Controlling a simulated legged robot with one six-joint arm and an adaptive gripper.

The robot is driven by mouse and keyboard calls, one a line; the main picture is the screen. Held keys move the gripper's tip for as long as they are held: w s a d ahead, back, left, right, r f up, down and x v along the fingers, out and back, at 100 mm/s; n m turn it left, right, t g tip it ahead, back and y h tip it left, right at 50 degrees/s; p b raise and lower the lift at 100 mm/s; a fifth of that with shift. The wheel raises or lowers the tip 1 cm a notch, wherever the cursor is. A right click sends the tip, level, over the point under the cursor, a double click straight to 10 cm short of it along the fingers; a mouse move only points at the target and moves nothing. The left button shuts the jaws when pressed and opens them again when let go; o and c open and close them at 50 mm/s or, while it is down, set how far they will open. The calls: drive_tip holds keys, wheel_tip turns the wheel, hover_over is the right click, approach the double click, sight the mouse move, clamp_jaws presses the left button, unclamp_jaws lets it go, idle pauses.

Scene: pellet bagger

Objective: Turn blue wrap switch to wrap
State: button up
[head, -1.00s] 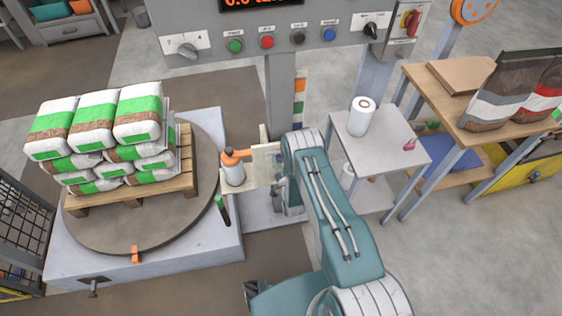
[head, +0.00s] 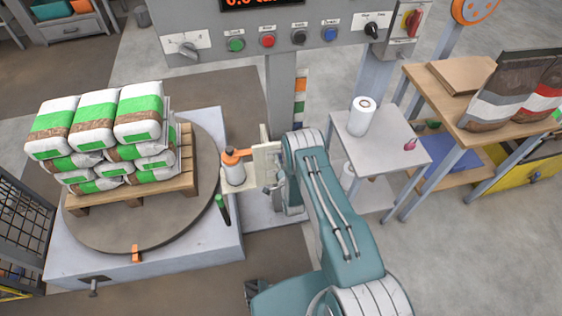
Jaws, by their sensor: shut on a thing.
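My gripper (head: 271,182) is at the face of a cream panel (head: 264,157), just left of my wrist. It is shut on a small part there, which my wrist and fingers largely hide. I take this to be the blue wrap switch, but its colour and pointer cannot be made out. Left of the panel stands a white roll with an orange top (head: 234,168). On the grey control panel (head: 215,18) above, a blue button (head: 330,34) and a black rotary knob (head: 372,30) show clear of my gripper.
A pallet (head: 190,170) of white, green and brown bags (head: 97,120) stands on the round turntable (head: 150,235) at left. A small grey table (head: 385,150) carries a white roll (head: 361,116). A wooden bench (head: 440,95) with dark bags (head: 505,95) is at right.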

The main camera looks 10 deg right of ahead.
drive_tip(key=m, duration=0.4)
drive_tip(key=shift+w+d, duration=0.1)
drive_tip(key=shift+d, duration=0.05)
drive_tip(key=shift+m, duration=1.3)
drive_tip(key=shift+f, duration=0.15)
drive_tip(key=o, duration=1.1)
drive_tip(key=shift+d, duration=0.15)
drive_tip(key=s, duration=1.2)
